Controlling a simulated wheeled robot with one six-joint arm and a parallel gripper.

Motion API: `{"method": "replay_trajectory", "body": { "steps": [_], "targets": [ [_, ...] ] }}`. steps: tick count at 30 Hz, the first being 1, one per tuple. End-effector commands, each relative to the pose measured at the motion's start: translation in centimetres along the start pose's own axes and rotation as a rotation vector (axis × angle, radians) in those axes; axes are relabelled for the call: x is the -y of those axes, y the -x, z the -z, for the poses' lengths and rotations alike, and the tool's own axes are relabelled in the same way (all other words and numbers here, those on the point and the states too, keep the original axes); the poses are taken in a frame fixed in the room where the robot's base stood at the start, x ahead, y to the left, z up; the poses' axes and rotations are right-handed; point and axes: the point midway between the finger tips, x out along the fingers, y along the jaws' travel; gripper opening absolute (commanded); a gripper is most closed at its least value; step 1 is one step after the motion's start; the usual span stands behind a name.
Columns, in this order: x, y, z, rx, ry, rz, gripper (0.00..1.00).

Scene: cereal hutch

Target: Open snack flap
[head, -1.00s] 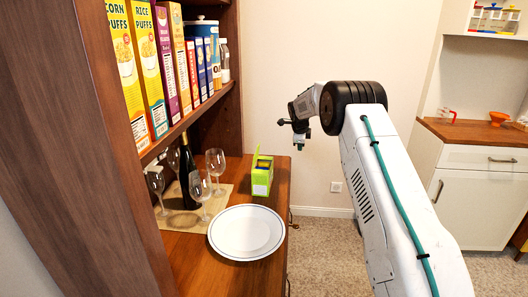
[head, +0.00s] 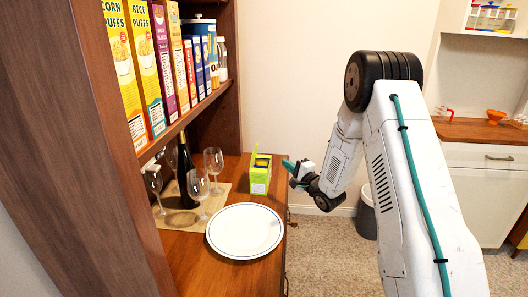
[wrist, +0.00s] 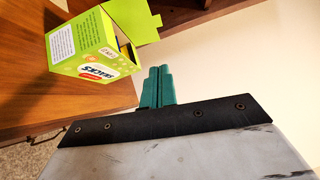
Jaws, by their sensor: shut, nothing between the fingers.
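The green snack box (head: 260,178) stands on the hutch counter beyond the plate. Its top flap (head: 254,153) stands raised along one side, and dark contents show inside. In the wrist view the box (wrist: 95,48) appears tilted on the left, with its flap (wrist: 140,22) hinged away from the opening. My gripper (head: 287,164) is just right of the box, at about the height of its top. Its green fingers (wrist: 160,70) are shut and empty, apart from the box and flap.
A white plate (head: 245,231) lies in front of the box. Wine glasses (head: 198,187) and a dark bottle (head: 186,172) stand to the left on a mat. Cereal boxes (head: 144,65) line the shelf above. Open room lies right of the counter.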

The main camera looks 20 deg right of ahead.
Motion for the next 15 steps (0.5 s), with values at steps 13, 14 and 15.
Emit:
{"method": "replay_trajectory", "body": {
  "steps": [13,14,15],
  "targets": [
    [0.4,-6.8,-0.2,0.007,0.006,0.019,0.00],
    [0.5,-7.4,-0.2,0.007,0.005,0.019,0.00],
    [0.5,-8.3,-0.2,0.007,0.005,0.020,0.00]
  ]
}}
